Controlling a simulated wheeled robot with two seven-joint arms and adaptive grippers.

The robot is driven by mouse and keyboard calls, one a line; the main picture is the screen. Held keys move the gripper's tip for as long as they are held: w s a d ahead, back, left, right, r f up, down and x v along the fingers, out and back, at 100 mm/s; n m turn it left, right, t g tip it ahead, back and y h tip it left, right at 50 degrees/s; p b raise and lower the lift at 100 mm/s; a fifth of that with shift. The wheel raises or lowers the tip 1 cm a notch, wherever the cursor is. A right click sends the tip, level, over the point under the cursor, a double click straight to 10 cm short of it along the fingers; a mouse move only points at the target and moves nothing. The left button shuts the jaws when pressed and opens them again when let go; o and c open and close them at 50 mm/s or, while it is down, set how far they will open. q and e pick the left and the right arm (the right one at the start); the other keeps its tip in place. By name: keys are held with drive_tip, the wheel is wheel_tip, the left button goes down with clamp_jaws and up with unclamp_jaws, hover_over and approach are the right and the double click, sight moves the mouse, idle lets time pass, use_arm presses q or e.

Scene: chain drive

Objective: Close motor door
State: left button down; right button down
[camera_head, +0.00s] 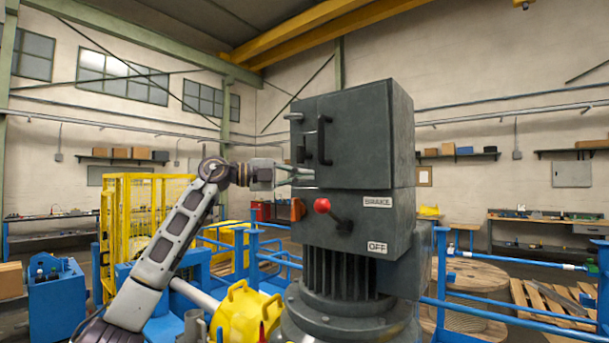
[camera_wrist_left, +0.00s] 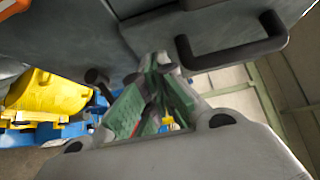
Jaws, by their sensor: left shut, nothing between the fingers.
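The motor housing (camera_head: 372,135) is a dark grey box on a ribbed, round motor body. Its door (camera_head: 340,160) is the front panel with a black bar handle (camera_head: 322,140). The door looks flush or nearly so; I cannot tell if a small gap is left. My left gripper (camera_head: 306,174) is shut and empty at the door's lower left edge, below the handle. Contact is unclear. In the left wrist view the shut green-padded fingers (camera_wrist_left: 160,75) point at the grey housing, with the handle (camera_wrist_left: 235,45) to their right. My right gripper is not in view.
Below the door sit a red-knobbed lever (camera_head: 323,206), an orange part (camera_head: 298,209) and an OFF label (camera_head: 377,247). Blue railings (camera_head: 500,305) surround the motor. A yellow cage (camera_head: 145,230) and a yellow part (camera_head: 245,315) are at left.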

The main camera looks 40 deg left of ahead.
use_arm(q)
drive_tip(key=b+v, duration=0.2)
drive_tip(key=v, duration=0.8)
drive_tip(key=shift+w+a, duration=0.2)
drive_tip(key=shift+a, duration=0.1)
idle(0.5)
